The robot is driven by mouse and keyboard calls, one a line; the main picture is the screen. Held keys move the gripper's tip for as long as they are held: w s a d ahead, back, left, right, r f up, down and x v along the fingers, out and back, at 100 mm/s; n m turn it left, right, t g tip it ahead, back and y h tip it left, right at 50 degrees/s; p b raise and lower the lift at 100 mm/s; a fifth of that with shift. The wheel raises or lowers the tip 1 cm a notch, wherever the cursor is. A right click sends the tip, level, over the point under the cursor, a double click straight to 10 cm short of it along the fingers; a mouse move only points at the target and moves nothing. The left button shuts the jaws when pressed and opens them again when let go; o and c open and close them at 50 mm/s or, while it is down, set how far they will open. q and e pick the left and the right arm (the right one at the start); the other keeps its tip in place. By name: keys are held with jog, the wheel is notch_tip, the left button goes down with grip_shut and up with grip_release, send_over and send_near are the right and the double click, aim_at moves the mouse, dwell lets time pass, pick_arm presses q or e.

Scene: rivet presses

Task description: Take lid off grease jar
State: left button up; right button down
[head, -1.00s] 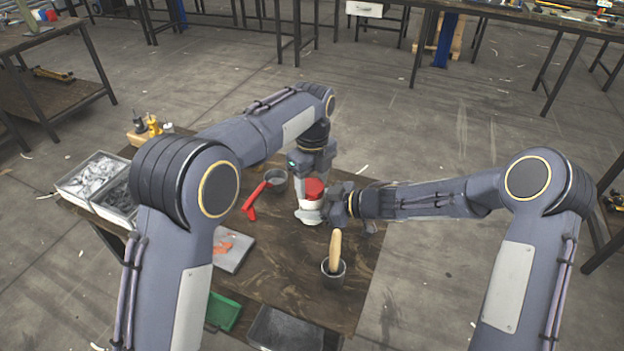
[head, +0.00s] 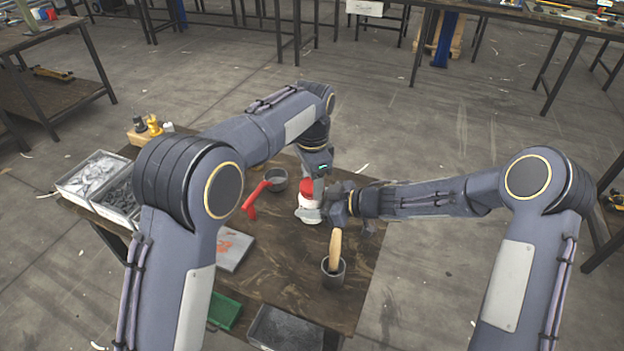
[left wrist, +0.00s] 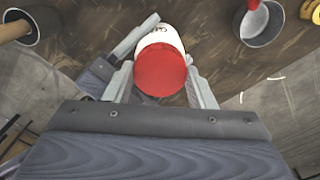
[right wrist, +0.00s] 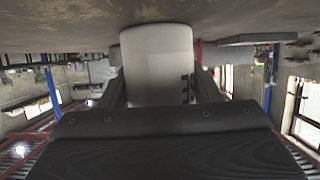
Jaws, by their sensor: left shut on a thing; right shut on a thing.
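The grease jar, with a white body (head: 307,202) and red lid (head: 306,187), stands upright on the dark wooden table. It shows in the left wrist view with the red lid (left wrist: 160,69) nearest and the white body (left wrist: 163,36) behind. My left gripper (left wrist: 161,78) is shut on the lid from above, one finger on each side. The lid sits on the jar; I see no clear gap. My right gripper reaches in from the right and is shut on the white body, which fills the space between its fingers in the right wrist view (right wrist: 158,65).
A dark cup (head: 334,273) with a wooden handle stands in front of the jar. A metal pot (head: 277,180) with a red-handled tool is to its left. A grey board (head: 232,248), green tray (head: 224,311), dark tray (head: 286,329) and parts bins (head: 95,178) lie further left and front.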

pick_arm(q)
jog(key=o, duration=1.1)
jog(key=shift+r, duration=0.1)
notch_tip(320, 180, up, 4)
jog(key=shift+r, duration=0.1)
jog(key=shift+c, duration=0.3)
jog(key=shift+r+m, duration=0.6)
jog(key=shift+m, duration=0.1)
notch_tip(320, 180, up, 2)
jog(key=m, duration=0.2)
jog(key=shift+m, duration=0.3)
jog(key=shift+f, duration=0.1)
notch_tip(320, 180, down, 7)
jog(key=shift+f, duration=0.2)
jog(key=shift+c, duration=0.4)
